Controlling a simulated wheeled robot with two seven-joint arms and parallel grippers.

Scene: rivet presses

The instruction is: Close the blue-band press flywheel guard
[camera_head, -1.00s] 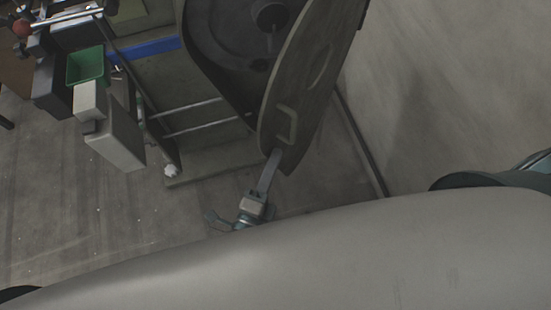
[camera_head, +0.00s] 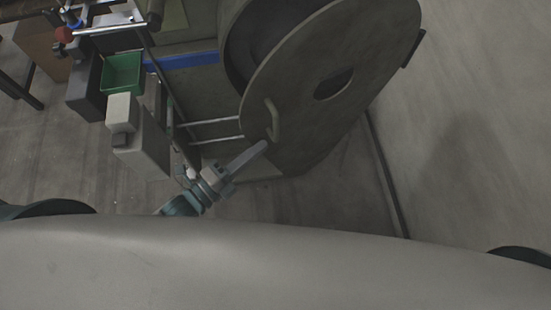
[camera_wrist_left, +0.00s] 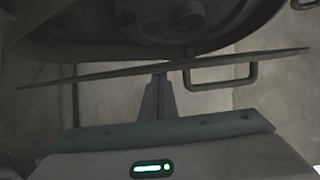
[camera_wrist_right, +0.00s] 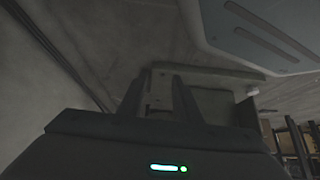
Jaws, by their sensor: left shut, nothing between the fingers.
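The blue-band press (camera_head: 190,60) stands at the top of the head view. Its flywheel guard (camera_head: 375,62), a large grey-green disc with an oval hole, is partly swung out, leaving a dark gap to the housing at its left. Its handle (camera_head: 272,118) is near the guard's lower left edge. My left gripper (camera_head: 262,147) is shut and empty, its tip by the handle's lower end. In the left wrist view the guard (camera_wrist_left: 110,76) is nearly edge-on, the fingers (camera_wrist_left: 159,82) meet or almost meet it, and the handle (camera_wrist_left: 222,87) is to their right. My right gripper (camera_wrist_right: 157,75) is open and empty.
A green bin (camera_head: 122,72) and a grey box (camera_head: 145,150) are left of the guard. Metal rods (camera_head: 215,130) run along the press's lower side. A dark floor rail (camera_head: 388,180) lies right of the guard. The floor further right is clear.

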